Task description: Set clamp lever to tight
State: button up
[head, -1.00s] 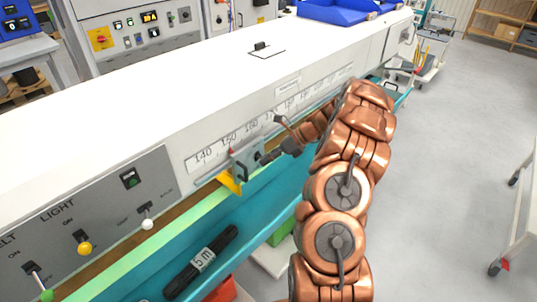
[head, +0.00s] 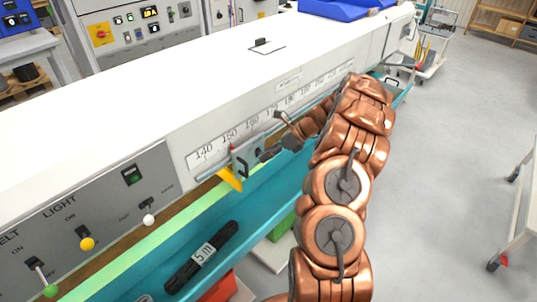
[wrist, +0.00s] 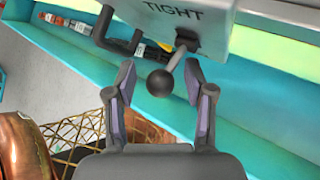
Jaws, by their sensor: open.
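The clamp (head: 246,160) is a grey block on the rail under the number scale, with a yellow pointer (head: 231,179) below it. In the wrist view the block (wrist: 215,18) carries the word TIGHT. Its lever is a short metal rod ending in a black ball knob (wrist: 160,83). My gripper (wrist: 160,82) is open, with one finger on each side of the knob. A gap shows on both sides of the knob, so neither finger appears to touch it. In the head view my gripper (head: 268,154) is just right of the clamp, and the lever is hard to make out.
A teal trough (head: 262,190) runs below the rail and holds a black bundle marked 5m (head: 203,256). A grey panel (head: 110,215) with toggle switches is left of the clamp. Another dark bent handle (wrist: 118,38) shows beside the block. Open floor lies right of my arm.

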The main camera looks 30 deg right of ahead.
jog(key=v, duration=1.2)
dwell(0.5)
